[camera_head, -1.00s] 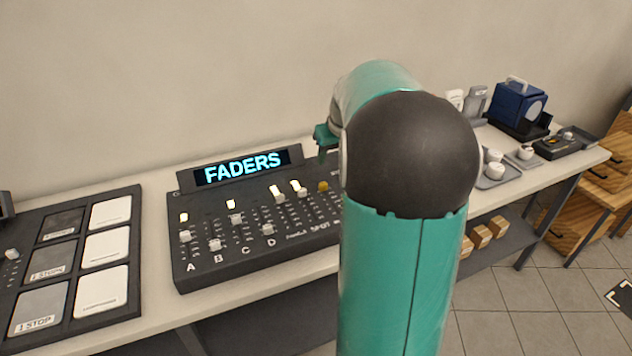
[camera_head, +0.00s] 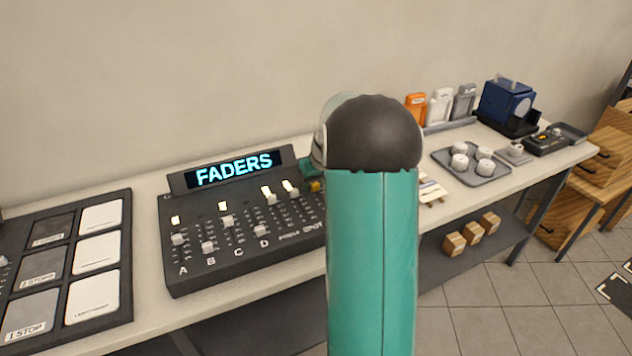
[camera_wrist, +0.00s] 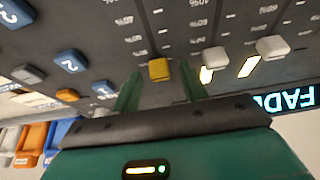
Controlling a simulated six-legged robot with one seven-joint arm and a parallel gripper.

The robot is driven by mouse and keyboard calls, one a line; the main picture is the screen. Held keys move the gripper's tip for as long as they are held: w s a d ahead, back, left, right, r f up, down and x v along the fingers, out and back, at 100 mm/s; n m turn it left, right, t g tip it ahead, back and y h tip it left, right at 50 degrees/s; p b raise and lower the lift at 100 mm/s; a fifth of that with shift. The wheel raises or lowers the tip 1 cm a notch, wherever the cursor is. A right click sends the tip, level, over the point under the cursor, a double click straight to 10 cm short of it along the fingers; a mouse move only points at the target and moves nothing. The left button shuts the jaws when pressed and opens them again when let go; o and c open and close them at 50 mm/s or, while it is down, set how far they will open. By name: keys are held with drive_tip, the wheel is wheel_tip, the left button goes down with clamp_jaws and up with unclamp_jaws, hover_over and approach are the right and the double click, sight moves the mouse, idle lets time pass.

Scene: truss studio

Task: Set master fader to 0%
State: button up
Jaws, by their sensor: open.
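The dark fader console (camera_head: 235,272) stands on the bench under a lit display reading FADERS (camera_head: 236,168). Several pale fader caps sit on it; those lettered A to D are at differing heights. One yellow cap (camera_head: 315,187), seemingly the master fader, is at the right, near the display end of its slot. In the wrist view this yellow cap (camera_wrist: 159,70) lies between the fingertips of my gripper (camera_wrist: 160,75), with gaps at both sides. My gripper is open. In the head view my arm hides most of it and the console's right part.
Blue numbered buttons (camera_wrist: 70,61) lie left of the yellow cap in the wrist view, and two pale caps (camera_wrist: 215,57) lie close to its right. A panel of pads (camera_head: 65,265) is left of the console. A tray of cups (camera_head: 472,163) stands farther right.

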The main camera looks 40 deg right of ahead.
drive_tip(key=shift+c, duration=0.4)
clamp_jaws()
drive_tip(key=s+a, duration=0.1)
drive_tip(key=s, duration=0.5)
drive_tip(key=s+a, duration=0.1)
drive_tip(key=s, duration=0.2)
drive_tip(key=shift+s+a, duration=0.15)
drive_tip(key=shift+a, duration=0.2)
drive_tip(key=shift+s+a, duration=0.1)
drive_tip(key=shift+s, duration=0.25)
drive_tip(key=shift+f, duration=0.1)
drive_tip(key=shift+c, duration=1.5)
unclamp_jaws()
drive_tip(key=o, duration=0.3)
drive_tip(key=shift+s, duration=0.25)
drive_tip(key=shift+o, duration=0.4)
drive_tip(key=shift+w, duration=0.25)
drive_tip(key=v, duration=1.4)
